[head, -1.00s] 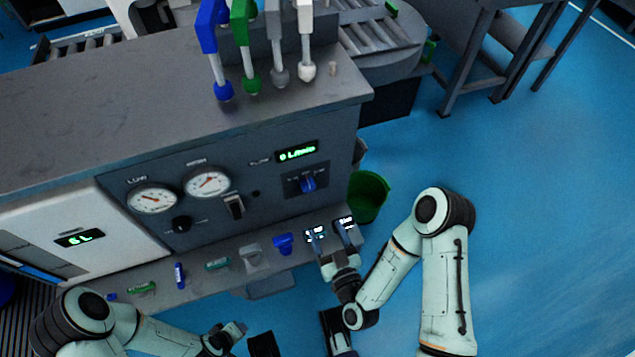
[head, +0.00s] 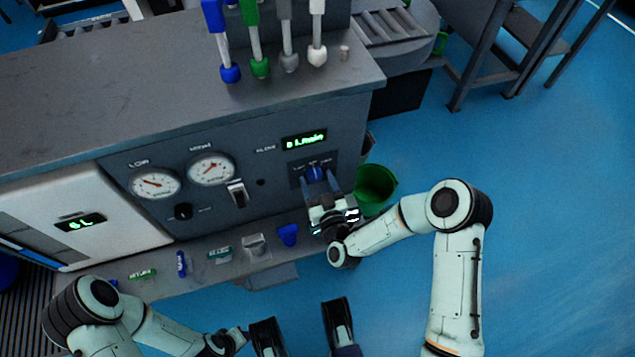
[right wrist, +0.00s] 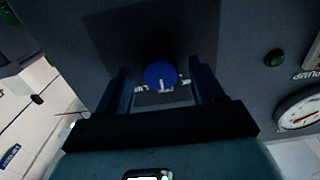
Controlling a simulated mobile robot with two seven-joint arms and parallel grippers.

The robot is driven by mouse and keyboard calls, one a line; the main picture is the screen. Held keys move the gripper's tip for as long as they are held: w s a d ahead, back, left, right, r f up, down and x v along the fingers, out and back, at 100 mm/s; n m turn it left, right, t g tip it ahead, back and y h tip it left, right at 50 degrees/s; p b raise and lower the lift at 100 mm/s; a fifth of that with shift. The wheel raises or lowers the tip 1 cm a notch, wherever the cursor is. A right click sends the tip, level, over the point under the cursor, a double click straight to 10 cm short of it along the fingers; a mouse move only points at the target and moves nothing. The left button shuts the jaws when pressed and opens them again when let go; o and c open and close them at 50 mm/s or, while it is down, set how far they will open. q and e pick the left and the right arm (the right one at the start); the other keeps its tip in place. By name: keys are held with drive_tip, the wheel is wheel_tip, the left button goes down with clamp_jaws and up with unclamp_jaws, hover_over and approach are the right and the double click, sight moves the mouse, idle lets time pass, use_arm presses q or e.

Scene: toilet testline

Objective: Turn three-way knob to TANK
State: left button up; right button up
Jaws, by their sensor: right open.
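The three-way knob is a blue round knob (head: 316,173) on a dark plate at the right end of the grey panel, below a green-lit display. The right wrist view shows the knob (right wrist: 160,76) with a white mark near its lower edge and small white labels around it, too small to read. My right gripper (head: 318,182) is open, its two fingers pointing at the panel on either side of the knob. In the right wrist view the gripper (right wrist: 163,82) shows a gap on both sides; contact is not visible. My left arm (head: 150,325) is low at left; its gripper's jaws are unclear.
Two gauges (head: 211,169) and a switch (head: 237,193) are left of the knob. A ledge (head: 205,262) with several small fittings runs below. A green bucket (head: 375,187) stands on the floor just right of the panel.

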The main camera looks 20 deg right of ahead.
drive_tip(key=shift+c, duration=0.4)
drive_tip(key=c, duration=1)
use_arm(q)
drive_tip(key=shift+w+r, duration=0.1)
use_arm(e)
drive_tip(key=shift+n, duration=0.4)
drive_tip(key=n, duration=0.3)
drive_tip(key=shift+n+p, duration=0.35)
drive_tip(key=shift+n, duration=0.05)
use_arm(q)
drive_tip(key=shift+w+d+r+t, duration=0.15)
drive_tip(key=shift+w+r+t, duration=0.25)
drive_tip(key=shift+w+r, duration=0.55)
use_arm(e)
drive_tip(key=n, duration=0.5)
drive_tip(key=shift+d, duration=0.1)
use_arm(q)
drive_tip(key=shift+w+f, duration=0.1)
use_arm(e)
drive_tip(key=shift+n, duration=0.3)
drive_tip(key=o, duration=1.1)
